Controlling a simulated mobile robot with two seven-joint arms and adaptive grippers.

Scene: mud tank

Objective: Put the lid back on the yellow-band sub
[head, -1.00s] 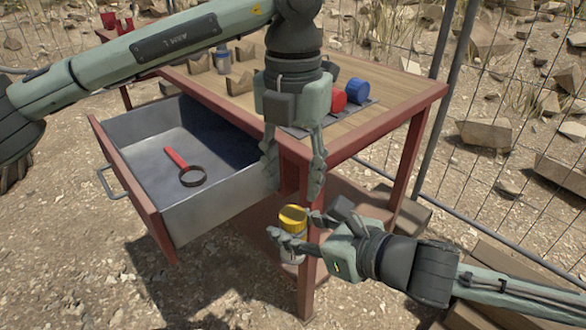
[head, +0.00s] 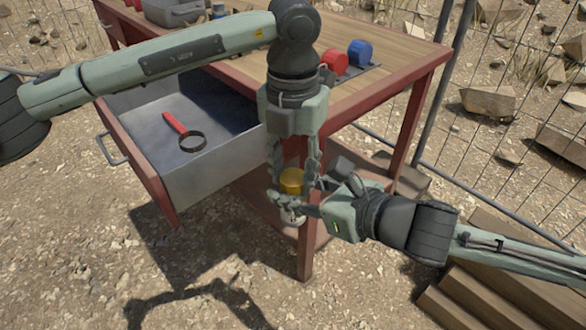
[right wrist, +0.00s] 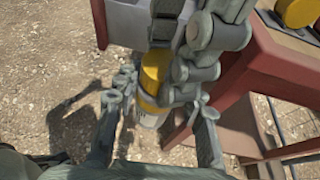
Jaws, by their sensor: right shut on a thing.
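The yellow-band sub (head: 292,216) is a small pale canister held roughly upright beside the table's front corner leg. My right gripper (head: 294,204) is shut on it from the right. A yellow cap-like part (head: 291,181) is at its top. It also shows in the right wrist view (right wrist: 155,70), with a yellow band (right wrist: 148,106) below. Whether the cap is fully seated cannot be told. My left gripper (head: 294,172) points down, with its parted fingers on either side of the yellow part. Any finger contact is unclear. My right gripper's fingers (right wrist: 155,95) flank the canister.
The open grey drawer (head: 215,180) holds a red-handled magnifier (head: 183,130). A red cylinder (head: 334,61) and a blue cylinder (head: 360,52) stand on the wooden table (head: 405,45). Another yellow piece (right wrist: 298,12) lies there. Wooden planks (head: 480,300) and a wire fence are at right.

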